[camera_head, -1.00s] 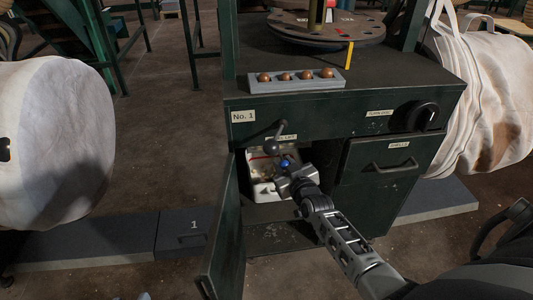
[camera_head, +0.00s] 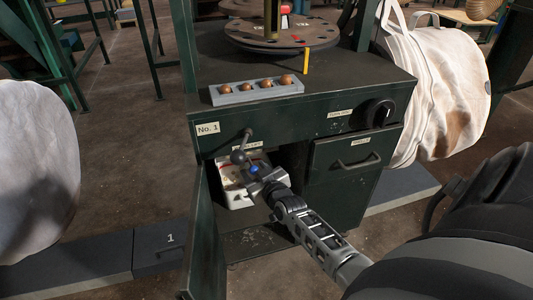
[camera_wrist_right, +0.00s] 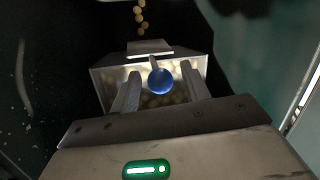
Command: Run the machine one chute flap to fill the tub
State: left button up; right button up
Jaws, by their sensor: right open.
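Machine No. 1 (camera_head: 330,122) is a dark green cabinet with its lower left door open. In that opening sits a pale tub (camera_head: 233,196), partly hidden by my gripper. A blue ball knob (camera_head: 254,169) shows in front of it; in the wrist view the knob (camera_wrist_right: 160,81) sits on a short stem between my fingers. My right gripper (camera_wrist_right: 160,88) is open around the knob, and I cannot tell whether it touches. Beyond it is a metal box shape (camera_wrist_right: 102,76) with round tan pieces inside. Several round pieces (camera_wrist_right: 141,17) hang in a line above it, seemingly falling. My left gripper is out of view.
A black ball-ended lever (camera_head: 238,157) hangs at the cabinet front, close to my gripper. The open door (camera_head: 201,235) stands left of my arm. A grey rack (camera_head: 256,92) of brown balls and a round plate (camera_head: 281,34) are on top. A dark dial (camera_head: 379,113) is at right.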

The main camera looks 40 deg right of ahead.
pick_arm(q)
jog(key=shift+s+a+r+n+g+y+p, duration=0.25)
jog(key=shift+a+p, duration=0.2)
jog(key=shift+p, duration=0.7)
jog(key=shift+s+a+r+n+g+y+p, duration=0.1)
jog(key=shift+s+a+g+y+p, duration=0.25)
jog(key=shift+p, duration=0.8)
pick_arm(e)
jog(key=v, duration=1.5)
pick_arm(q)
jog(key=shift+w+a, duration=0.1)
pick_arm(e)
jog(key=shift+s, duration=0.15)
